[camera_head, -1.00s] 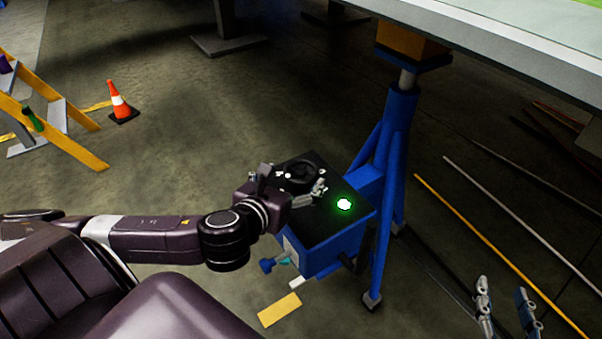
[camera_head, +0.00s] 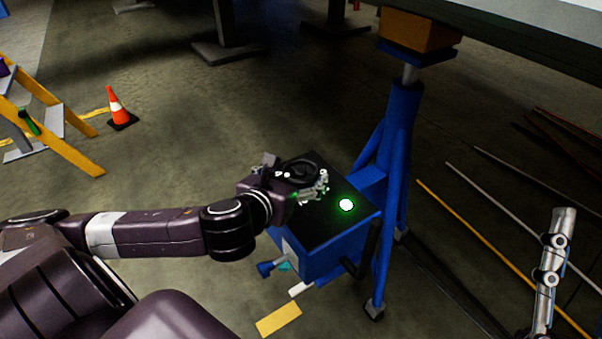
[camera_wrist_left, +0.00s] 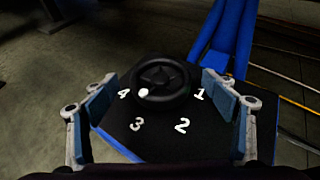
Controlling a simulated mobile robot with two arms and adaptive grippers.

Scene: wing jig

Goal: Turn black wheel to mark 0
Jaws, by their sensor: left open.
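The black wheel (camera_head: 302,170) lies on the dark top of a blue box (camera_head: 335,245). In the left wrist view the wheel (camera_wrist_left: 163,75) has a white dot on its rim, close to the white mark 4 (camera_wrist_left: 124,94). Marks 1 (camera_wrist_left: 199,94), 2 (camera_wrist_left: 182,125) and 3 (camera_wrist_left: 137,124) also show; no mark 0 is visible. My left gripper (camera_head: 300,185) is open at the wheel, its fingers (camera_wrist_left: 162,98) on either side with visible gaps. My right gripper (camera_head: 551,265) shows at the lower right, far from the box, its fingers seen edge-on.
A round light with a green glow (camera_head: 346,205) sits on the box top. A blue stand (camera_head: 400,150) rises right behind the box under a large panel. An orange cone (camera_head: 118,108) and a yellow ladder (camera_head: 50,130) stand at left. Long rods lie on the right floor.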

